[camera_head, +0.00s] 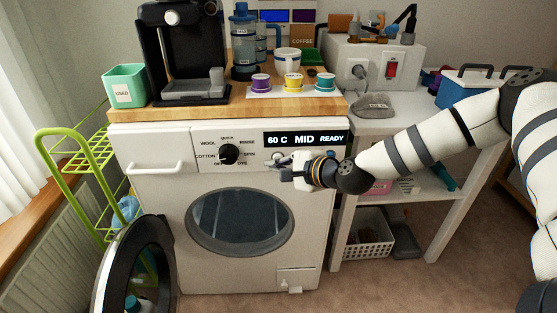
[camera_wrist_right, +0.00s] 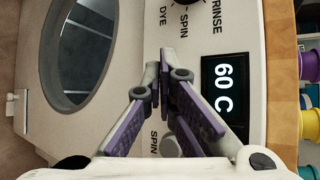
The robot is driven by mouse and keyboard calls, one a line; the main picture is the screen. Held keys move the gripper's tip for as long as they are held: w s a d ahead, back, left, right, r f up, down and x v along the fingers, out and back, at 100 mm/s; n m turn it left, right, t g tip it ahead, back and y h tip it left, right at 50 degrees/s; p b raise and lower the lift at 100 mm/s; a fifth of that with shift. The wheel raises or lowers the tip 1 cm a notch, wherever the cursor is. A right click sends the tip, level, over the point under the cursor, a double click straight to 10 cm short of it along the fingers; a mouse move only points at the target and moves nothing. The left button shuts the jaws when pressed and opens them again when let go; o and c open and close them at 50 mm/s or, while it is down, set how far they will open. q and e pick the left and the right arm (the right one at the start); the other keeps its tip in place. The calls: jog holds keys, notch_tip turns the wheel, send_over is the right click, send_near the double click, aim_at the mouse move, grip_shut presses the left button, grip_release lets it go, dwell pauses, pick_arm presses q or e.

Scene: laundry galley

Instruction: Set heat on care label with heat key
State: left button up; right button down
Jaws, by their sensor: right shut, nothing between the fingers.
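The white washing machine (camera_head: 148,215) has a dark display (camera_head: 306,139) reading "60 C", "MID" and "READY". My right gripper (camera_head: 284,173) is shut and empty, in front of the control panel just below the display. In the right wrist view its purple-padded fingers (camera_wrist_right: 160,85) come together over the panel. A round grey key (camera_wrist_right: 171,147) shows behind them, near a "SPIN" label; I cannot read a heat label on any key. The display (camera_wrist_right: 224,90) shows "60 C" there. I cannot make out a care label. My left gripper is out of view.
A program dial (camera_head: 228,153) sits left of the display. The machine's round window (camera_head: 240,222) is below. A wooden worktop (camera_head: 190,112) holds a coffee maker, cups and pods. An open round door (camera_head: 135,265) and a green rack (camera_head: 70,165) stand at left.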

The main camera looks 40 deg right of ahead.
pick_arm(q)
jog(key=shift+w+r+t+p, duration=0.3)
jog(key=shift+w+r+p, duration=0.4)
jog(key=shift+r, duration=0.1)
pick_arm(e)
jog(key=s+a, duration=0.3)
jog(key=s, duration=0.2)
jog(key=shift+a, duration=0.15)
